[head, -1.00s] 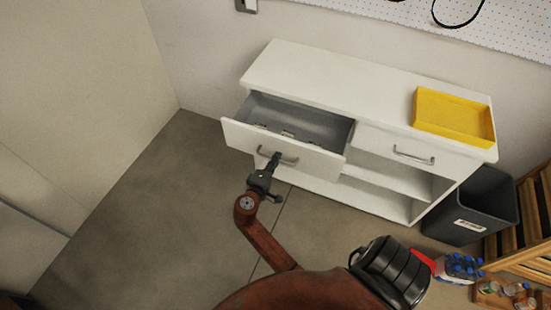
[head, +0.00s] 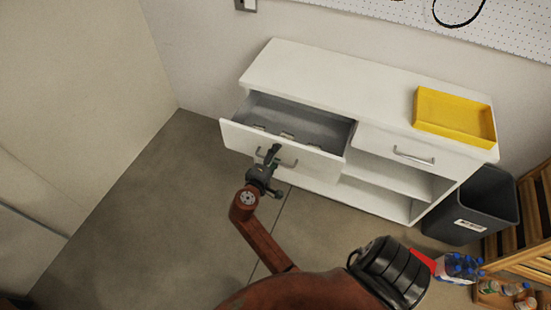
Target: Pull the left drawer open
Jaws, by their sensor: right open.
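The left drawer (head: 240,138) of the white cabinet stands pulled well out, and its grey inside (head: 300,122) shows with a few small items near the front. Its metal handle (head: 289,161) is on the drawer front, partly hidden by my gripper. My right gripper (head: 272,152) is open in front of the drawer front, close to the handle. I cannot tell whether it touches the handle. My left gripper is out of view.
The right drawer (head: 436,166) is shut, above open shelves. A yellow tray (head: 455,131) sits on the cabinet top. A dark bin (head: 484,205), a wooden crate (head: 530,235) and bottles (head: 460,268) stand at the right. The floor at the left is clear.

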